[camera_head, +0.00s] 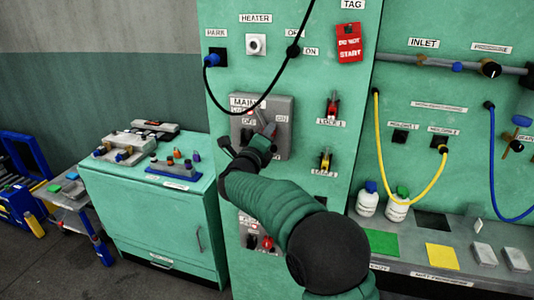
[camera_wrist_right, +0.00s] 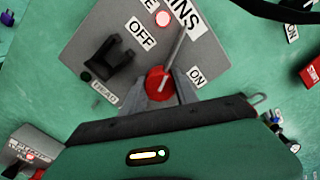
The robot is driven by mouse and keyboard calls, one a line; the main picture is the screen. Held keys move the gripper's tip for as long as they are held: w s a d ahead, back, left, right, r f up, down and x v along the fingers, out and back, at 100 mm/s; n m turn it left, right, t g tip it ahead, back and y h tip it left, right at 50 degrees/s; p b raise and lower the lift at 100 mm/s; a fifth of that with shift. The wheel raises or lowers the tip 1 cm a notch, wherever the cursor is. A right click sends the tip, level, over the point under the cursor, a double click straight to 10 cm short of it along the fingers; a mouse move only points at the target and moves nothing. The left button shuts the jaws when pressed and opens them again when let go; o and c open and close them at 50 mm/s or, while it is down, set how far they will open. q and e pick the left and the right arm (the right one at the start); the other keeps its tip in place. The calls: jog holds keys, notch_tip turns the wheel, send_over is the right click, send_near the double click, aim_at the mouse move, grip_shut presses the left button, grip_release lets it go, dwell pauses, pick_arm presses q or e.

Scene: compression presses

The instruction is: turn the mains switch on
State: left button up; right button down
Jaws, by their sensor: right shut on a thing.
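The mains switch is a grey box (camera_head: 281,107) on the green panel, labelled MAINS, with OFF and ON marks. In the right wrist view its red hub (camera_wrist_right: 157,82) carries a thin grey lever (camera_wrist_right: 176,46) that lies between the OFF label (camera_wrist_right: 140,34) and the ON label (camera_wrist_right: 197,76). My right gripper (camera_head: 264,132) is at the front of the box. In the right wrist view its fingers (camera_wrist_right: 163,92) are shut around the red hub. The forearm hides the lower part of the box in the head view. My left gripper is not in view.
A red tag (camera_head: 349,43) hangs at upper right. Two locks (camera_head: 332,107) (camera_head: 326,160) sit right of the box. A red lamp (camera_wrist_right: 162,18) glows on the box.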

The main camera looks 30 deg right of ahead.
jog(key=m+b, duration=0.1)
jog(key=b, duration=0.1)
jog(key=f+m+b, duration=0.1)
jog(key=m+b, duration=0.1)
jog(key=shift+w+a+f, duration=0.1)
jog(key=shift+a+f, duration=0.1)
jog(key=shift+f, duration=0.1)
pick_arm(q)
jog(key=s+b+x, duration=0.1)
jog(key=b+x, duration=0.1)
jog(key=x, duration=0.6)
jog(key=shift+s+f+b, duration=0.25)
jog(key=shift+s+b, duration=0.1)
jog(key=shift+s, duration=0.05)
pick_arm(e)
jog(key=shift+r+m, duration=0.3)
jog(key=shift+m, duration=0.8)
jog(key=shift+r, duration=0.1)
jog(key=c, duration=1.2)
grip_release()
jog(key=shift+o, duration=1)
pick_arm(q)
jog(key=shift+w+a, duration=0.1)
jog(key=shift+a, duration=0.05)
pick_arm(e)
jog(key=shift+o, duration=0.3)
jog(key=shift+r, duration=0.2)
jog(key=shift+r, duration=0.15)
